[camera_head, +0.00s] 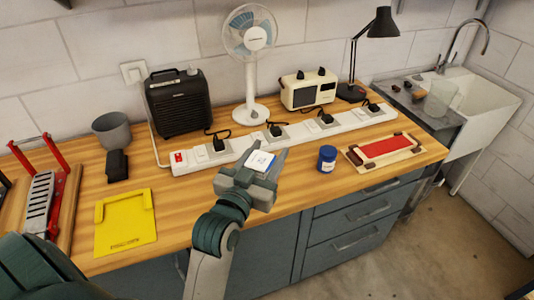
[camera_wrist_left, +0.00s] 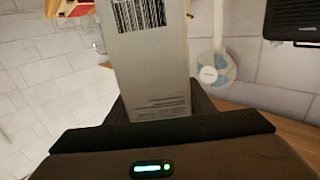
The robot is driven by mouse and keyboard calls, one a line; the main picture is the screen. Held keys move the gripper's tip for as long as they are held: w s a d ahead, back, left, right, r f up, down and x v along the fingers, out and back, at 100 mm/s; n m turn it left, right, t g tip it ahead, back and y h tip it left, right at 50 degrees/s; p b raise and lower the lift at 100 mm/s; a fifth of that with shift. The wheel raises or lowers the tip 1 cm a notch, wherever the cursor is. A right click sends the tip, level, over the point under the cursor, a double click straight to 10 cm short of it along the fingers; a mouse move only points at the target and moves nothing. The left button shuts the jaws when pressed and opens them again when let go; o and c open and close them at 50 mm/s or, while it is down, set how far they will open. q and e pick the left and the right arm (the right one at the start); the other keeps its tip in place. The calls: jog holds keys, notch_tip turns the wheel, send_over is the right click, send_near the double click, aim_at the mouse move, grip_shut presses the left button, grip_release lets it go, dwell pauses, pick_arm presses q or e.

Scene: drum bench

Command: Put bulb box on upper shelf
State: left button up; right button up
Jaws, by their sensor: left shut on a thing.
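The bulb box (camera_head: 261,161) is a small carton with a white and blue end, held above the front of the wooden bench. In the left wrist view the box (camera_wrist_left: 151,62) shows a pale grey side with a barcode and fine print. My left gripper (camera_head: 258,175) is shut on the box, and its fingers hide part of it. The upper shelf cannot be made out for certain. My right gripper is not in view.
The bench (camera_head: 165,215) carries a long power strip (camera_head: 245,145), a fan (camera_head: 250,60), a black speaker-like box (camera_head: 178,103), a cream radio (camera_head: 307,91), a desk lamp (camera_head: 374,40), a blue jar (camera_head: 327,158) and a yellow tray (camera_head: 125,225). A sink (camera_head: 485,100) stands right.

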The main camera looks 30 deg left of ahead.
pick_arm(q)
jog(key=shift+s+d+f, duration=0.15)
jog(key=shift+s+f, duration=0.05)
jog(key=shift+f, duration=0.1)
jog(key=s+d+f+m+h+b, duration=0.1)
jog(key=s+d+f+b, duration=0.2)
jog(key=s+d+f, duration=0.2)
jog(key=s+f, duration=0.3)
jog(key=shift+s+d+f+h, duration=0.3)
jog(key=shift+s+d, duration=0.05)
jog(key=shift+d, duration=0.05)
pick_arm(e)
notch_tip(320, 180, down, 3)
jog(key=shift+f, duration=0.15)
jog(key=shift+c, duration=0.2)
